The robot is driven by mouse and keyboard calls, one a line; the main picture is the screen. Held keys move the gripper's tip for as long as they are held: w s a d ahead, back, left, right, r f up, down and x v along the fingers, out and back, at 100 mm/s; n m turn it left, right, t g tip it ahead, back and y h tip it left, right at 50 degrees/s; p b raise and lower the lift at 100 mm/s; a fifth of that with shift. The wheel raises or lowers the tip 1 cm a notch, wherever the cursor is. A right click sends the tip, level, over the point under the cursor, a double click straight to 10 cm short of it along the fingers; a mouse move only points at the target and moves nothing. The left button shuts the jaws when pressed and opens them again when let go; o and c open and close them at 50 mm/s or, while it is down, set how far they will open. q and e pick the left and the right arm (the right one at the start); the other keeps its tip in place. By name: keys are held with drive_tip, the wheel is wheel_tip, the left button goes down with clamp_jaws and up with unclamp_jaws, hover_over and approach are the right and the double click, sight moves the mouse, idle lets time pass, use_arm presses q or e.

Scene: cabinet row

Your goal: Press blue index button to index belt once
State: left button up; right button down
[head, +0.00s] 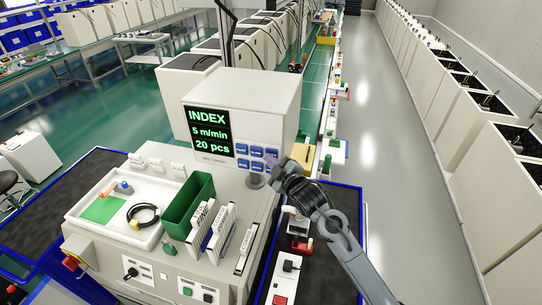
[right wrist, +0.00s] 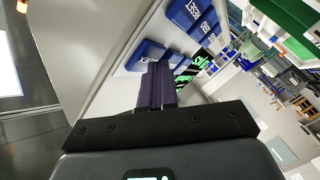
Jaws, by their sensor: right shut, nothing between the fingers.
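The control box (head: 262,100) has a dark screen (head: 209,131) with green text reading INDEX, 5 m/min, 20 pcs. Blue buttons (head: 242,150) sit in a small group right of the screen. My right gripper (head: 270,163) is at the right side of this group, its fingers pointing at the panel. In the right wrist view its shut, empty fingers (right wrist: 157,75) reach in front of a blue button (right wrist: 147,52) whose label is partly hidden and ends in what looks like EX. Another blue button (right wrist: 190,12) is above it. I cannot tell whether the fingertips touch. My left gripper is not in view.
Below the box, the machine top holds a white tray (head: 80,205) with a green patch and a black cable loop, a green bin (head: 188,206) and upright white cards (head: 222,230). Small items stand right of the box. The grey aisle (head: 400,190) is clear.

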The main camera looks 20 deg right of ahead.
drive_tip(key=shift+s+a+p, duration=0.25)
drive_tip(key=shift+s+p, duration=0.15)
drive_tip(key=shift+s, duration=0.05)
drive_tip(key=shift+s+a, duration=0.2)
drive_tip(key=shift+s+a+p, duration=0.5)
drive_tip(key=shift+s+a, duration=0.25)
drive_tip(key=shift+s, duration=0.25)
drive_tip(key=shift+s+a+p, duration=0.5)
drive_tip(key=shift+s+a, duration=0.25)
drive_tip(key=shift+s, duration=0.25)
